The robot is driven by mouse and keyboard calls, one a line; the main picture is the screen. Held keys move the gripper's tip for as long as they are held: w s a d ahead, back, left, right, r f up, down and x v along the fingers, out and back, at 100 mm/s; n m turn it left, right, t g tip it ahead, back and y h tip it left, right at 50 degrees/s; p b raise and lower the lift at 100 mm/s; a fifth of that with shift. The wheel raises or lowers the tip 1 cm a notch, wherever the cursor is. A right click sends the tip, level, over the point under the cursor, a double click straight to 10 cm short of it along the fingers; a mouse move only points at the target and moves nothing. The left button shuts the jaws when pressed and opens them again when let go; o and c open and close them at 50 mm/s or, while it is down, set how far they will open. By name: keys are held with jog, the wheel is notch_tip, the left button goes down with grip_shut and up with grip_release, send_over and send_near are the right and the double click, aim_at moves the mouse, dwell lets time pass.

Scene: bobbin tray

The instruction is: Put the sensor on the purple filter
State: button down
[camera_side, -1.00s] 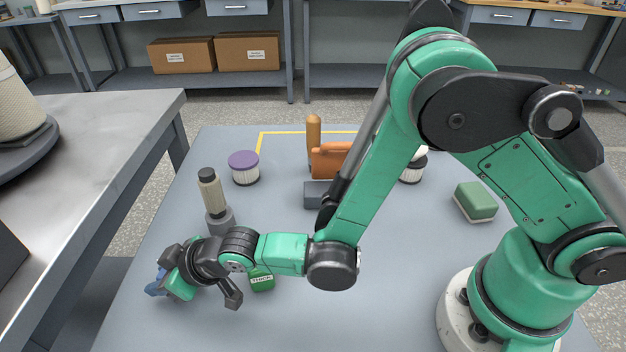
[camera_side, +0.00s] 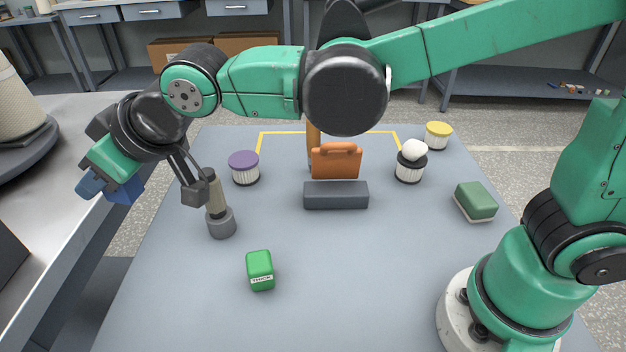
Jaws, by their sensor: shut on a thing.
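The purple filter (camera_side: 244,167), a white pleated cylinder with a purple top, stands upright at the table's back left. It is to the right of my gripper and apart from it. Nothing lies on its purple top.
A green labelled box (camera_side: 260,270), dark block (camera_side: 336,196), orange case (camera_side: 336,162), filter with white ball (camera_side: 410,170), yellow-topped filter (camera_side: 438,135) and green sponge (camera_side: 476,200) are on the table. The front is mostly clear.

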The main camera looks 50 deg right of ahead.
jog(key=w+d+r+m+h, duration=0.1)
jog(key=w+d+r+m, duration=0.15)
jog(key=w+d, duration=0.8)
notch_tip(320, 180, up, 3)
jog(key=t, duration=0.1)
send_over(238, 157)
jog(key=shift+h, duration=0.4)
notch_tip(238, 157, down, 19)
jog(key=shift+f, duration=0.2)
jog(key=shift+f, duration=0.1)
jog(key=c, duration=0.5)
grip_release()
jog(key=shift+c, duration=0.2)
